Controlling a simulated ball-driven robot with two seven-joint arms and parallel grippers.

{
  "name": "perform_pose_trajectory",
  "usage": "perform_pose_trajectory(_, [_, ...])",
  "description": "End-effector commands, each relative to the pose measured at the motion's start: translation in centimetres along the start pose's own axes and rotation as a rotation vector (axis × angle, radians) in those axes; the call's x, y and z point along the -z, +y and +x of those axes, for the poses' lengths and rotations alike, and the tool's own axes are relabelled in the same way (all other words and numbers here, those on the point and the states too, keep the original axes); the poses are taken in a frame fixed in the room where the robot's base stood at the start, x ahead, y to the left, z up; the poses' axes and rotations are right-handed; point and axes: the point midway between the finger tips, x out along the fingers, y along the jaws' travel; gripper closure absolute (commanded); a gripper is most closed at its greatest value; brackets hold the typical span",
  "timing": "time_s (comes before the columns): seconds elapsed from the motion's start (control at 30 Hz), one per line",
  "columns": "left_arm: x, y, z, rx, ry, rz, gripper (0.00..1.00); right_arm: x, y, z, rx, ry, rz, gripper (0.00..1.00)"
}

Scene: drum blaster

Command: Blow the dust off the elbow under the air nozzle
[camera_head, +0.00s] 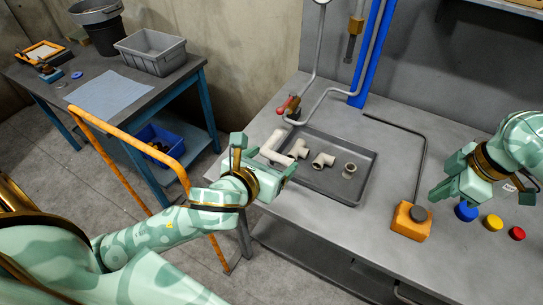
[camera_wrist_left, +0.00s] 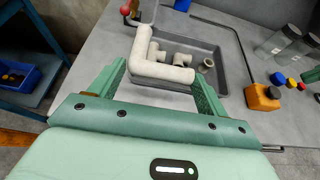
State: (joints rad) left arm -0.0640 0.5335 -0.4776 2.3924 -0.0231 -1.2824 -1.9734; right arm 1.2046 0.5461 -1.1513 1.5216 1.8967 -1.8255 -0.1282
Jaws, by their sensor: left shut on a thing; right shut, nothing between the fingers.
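A pale elbow pipe (camera_head: 273,145) is in my left gripper (camera_head: 264,160), at the left end of the grey tray. In the left wrist view the L-shaped elbow (camera_wrist_left: 143,52) lies between the two green fingers of the gripper (camera_wrist_left: 158,80). I cannot make out dust on it. A hanging brass fitting with a dark tip (camera_head: 351,47), which looks like the air nozzle, is beside the blue post, up and to the right of the elbow and apart from it. My right gripper (camera_head: 443,190) is shut and empty, above the bench near the orange box.
The grey tray (camera_head: 335,190) holds several pale pipe fittings. An orange box with a dark button (camera_head: 410,222) stands right of it, with blue, yellow and red round pieces (camera_head: 493,222) beyond. A red-handled valve (camera_head: 289,104) stands behind the tray. An orange rail (camera_head: 125,150) is at left.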

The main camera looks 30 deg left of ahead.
Motion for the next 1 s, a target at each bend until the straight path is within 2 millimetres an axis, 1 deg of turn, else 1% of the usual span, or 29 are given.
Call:
perform_pose_trajectory(0.03, [1.4, 0.0, 0.7, 0.000, 0.009, 0.000, 0.48, -0.3, 0.0, 1.2, 0.004, 0.000, 0.000, 1.00])
perform_pose_trajectory(0.2, [4.0, 0.0, 2.1, 0.000, 0.027, 0.000, 0.47, -0.7, 0.1, 2.8, 0.003, 0.001, 0.002, 1.00])
perform_pose_trajectory(0.4, [3.6, 0.0, 1.9, 0.000, 0.025, 0.000, 0.47, -1.0, 0.0, 4.2, 0.000, 0.002, 0.002, 1.00])
perform_pose_trajectory(0.5, [3.6, 0.0, 1.9, 0.000, 0.025, 0.000, 0.47, -1.1, 0.0, 4.5, -0.001, 0.001, 0.001, 1.00])
perform_pose_trajectory(1.0, [3.6, 0.0, 1.9, 0.000, 0.025, 0.000, 0.48, -1.1, 0.0, 4.5, -0.001, 0.001, 0.000, 1.00])
